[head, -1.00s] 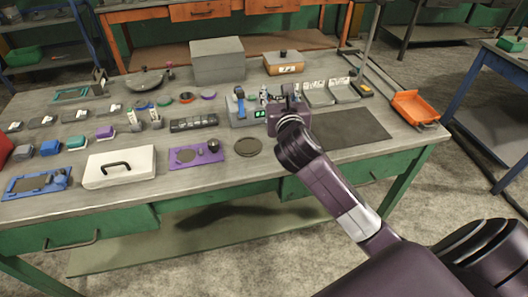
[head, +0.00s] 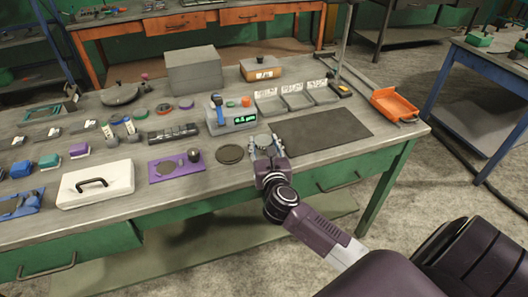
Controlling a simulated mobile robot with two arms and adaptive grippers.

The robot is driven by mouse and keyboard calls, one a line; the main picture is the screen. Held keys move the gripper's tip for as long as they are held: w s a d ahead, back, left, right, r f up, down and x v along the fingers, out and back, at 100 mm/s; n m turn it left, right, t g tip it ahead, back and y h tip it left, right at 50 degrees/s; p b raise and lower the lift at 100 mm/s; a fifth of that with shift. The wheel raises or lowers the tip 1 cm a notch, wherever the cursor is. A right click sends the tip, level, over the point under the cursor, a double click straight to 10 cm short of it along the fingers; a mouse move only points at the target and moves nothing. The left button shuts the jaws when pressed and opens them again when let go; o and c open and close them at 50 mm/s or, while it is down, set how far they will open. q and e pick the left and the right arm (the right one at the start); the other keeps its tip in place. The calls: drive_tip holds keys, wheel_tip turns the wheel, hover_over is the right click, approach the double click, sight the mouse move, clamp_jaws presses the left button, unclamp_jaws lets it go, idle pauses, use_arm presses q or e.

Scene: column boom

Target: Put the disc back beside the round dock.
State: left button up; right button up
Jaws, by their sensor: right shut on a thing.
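My right gripper (head: 266,148) is low over the front of the workbench, fingers pointing away from me. It is shut on a small, round, greyish piece (head: 262,140), apparently the disc, which the fingers partly hide. I cannot tell whether it touches the bench top. A flat, dark, round pad (head: 230,154), apparently the round dock, lies just left of the gripper, apart from it. My left gripper is not in view.
A purple plate (head: 160,178) with a dark knob lies left of the pad, then a white case (head: 70,196). A grey instrument (head: 241,124) with a green display stands behind the gripper. A bare dark mat (head: 325,132) lies to the right.

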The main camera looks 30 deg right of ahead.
sight(264, 155)
drive_tip(key=shift+f+b, duration=0.35)
drive_tip(key=shift+f, duration=1.3)
drive_tip(key=o, duration=1.5)
drive_tip(key=shift+c, duration=0.2)
drive_tip(key=shift+r, duration=0.1)
drive_tip(key=v, duration=1.2)
drive_tip(key=shift+b, duration=0.3)
